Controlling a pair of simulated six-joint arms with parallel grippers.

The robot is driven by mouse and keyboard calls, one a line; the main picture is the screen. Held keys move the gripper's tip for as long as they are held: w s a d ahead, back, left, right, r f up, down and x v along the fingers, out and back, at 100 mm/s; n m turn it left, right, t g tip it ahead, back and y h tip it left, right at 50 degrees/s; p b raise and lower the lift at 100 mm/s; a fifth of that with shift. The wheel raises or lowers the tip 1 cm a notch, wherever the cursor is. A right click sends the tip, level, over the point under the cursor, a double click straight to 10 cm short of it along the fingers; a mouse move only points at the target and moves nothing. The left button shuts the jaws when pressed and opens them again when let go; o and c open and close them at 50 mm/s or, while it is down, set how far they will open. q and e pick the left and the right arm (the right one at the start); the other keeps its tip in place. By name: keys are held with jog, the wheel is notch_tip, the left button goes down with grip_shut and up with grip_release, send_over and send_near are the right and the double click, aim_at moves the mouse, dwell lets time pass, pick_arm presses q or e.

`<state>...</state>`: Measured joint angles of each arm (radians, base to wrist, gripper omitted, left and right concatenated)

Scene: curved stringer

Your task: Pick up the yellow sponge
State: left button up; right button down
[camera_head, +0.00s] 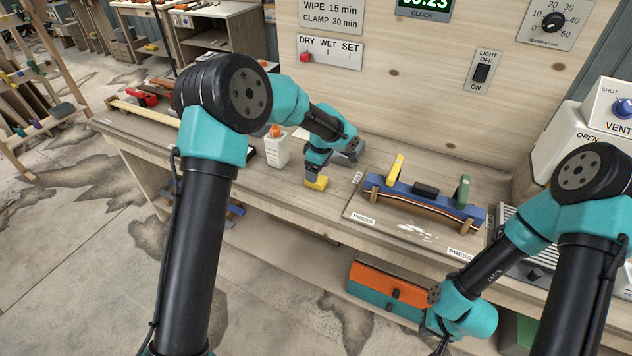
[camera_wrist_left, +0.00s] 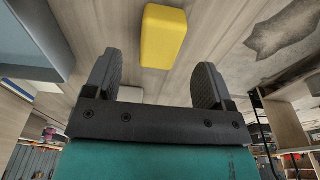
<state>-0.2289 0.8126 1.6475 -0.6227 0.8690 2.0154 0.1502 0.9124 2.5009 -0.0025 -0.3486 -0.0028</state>
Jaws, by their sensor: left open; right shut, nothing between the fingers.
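The yellow sponge (camera_head: 316,183) lies on the wooden bench top, below the end of my left arm in the head view. In the left wrist view the sponge (camera_wrist_left: 163,36) shows at the top middle, between and beyond the fingertips. My left gripper (camera_wrist_left: 159,64) is open, with a finger on each side of the sponge's line and nothing held. In the head view its fingers are mostly hidden by my own wrist. My right gripper (camera_head: 440,344) is low at the bottom right, in front of the bench, shut and empty; it shows only in part.
A white bottle with an orange cap (camera_head: 277,150) stands left of the sponge. To the right, a blue curved form (camera_head: 407,200) with clamps rests on a board. An orange and teal toolbox (camera_head: 386,289) sits below the bench, near my right arm.

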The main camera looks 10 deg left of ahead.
pick_arm(q)
jog(key=shift+a+f, duration=0.15)
jog(key=shift+f, duration=1.15)
jog(key=shift+a+f, duration=0.15)
jog(key=shift+f, duration=1.1)
jog(key=c, duration=1)
